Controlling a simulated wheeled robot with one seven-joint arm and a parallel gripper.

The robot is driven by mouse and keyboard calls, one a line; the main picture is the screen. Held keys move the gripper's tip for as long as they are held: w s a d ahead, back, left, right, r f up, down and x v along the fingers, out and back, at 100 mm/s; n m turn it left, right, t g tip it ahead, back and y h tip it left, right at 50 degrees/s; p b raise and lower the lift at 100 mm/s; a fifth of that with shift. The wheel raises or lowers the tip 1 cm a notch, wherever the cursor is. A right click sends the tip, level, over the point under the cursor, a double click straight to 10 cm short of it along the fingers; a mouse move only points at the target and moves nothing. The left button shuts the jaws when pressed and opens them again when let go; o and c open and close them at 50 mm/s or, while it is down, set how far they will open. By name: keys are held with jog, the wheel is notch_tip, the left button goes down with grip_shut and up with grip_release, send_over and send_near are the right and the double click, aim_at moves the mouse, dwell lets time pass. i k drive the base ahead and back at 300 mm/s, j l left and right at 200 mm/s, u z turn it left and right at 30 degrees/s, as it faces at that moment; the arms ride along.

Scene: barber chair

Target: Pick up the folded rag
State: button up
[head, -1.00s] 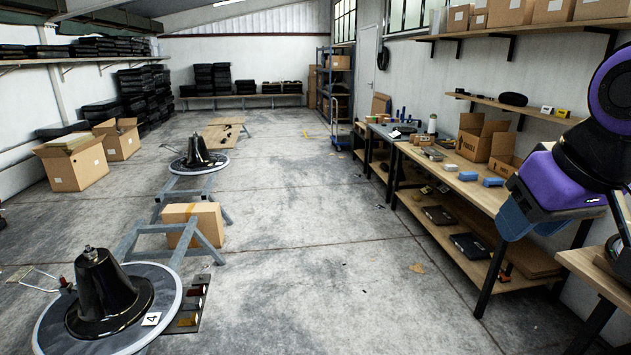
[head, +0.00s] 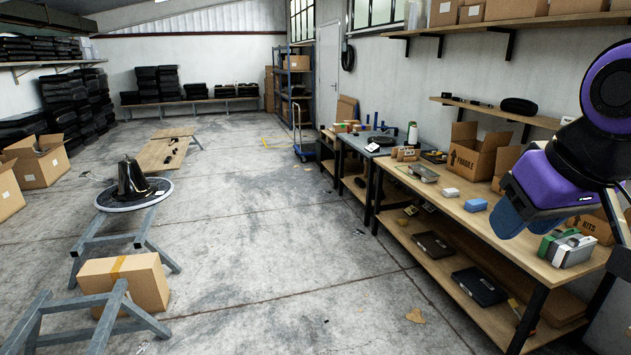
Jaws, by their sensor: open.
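I cannot make out a folded rag for certain. A small blue block-like item (head: 475,205) and a paler one (head: 450,192) lie on the wooden workbench (head: 432,203) at the right; either is too small to identify. My purple and dark arm hangs over the right end of the bench and hides part of its top. My gripper's fingers do not show.
Open cardboard boxes (head: 472,158) stand at the back of the bench. Green and grey-white items (head: 567,248) lie near its right end. Blue-grey trestles (head: 110,255) and a closed carton (head: 125,281) stand at the left.

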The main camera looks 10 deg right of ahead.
aim_at(448, 192)
jog(key=i+l+z, duration=0.1)
jog(key=i+z, duration=0.25)
jog(key=i, duration=0.6)
jog(key=i+j+z, duration=0.2)
jog(key=i+z, duration=0.15)
jog(key=i, duration=1.45)
jog(key=i+j+z, duration=0.1)
jog(key=i, duration=0.8)
jog(key=i+z, duration=0.2)
jog(key=k+j, duration=0.05)
jog(key=k, duration=0.05)
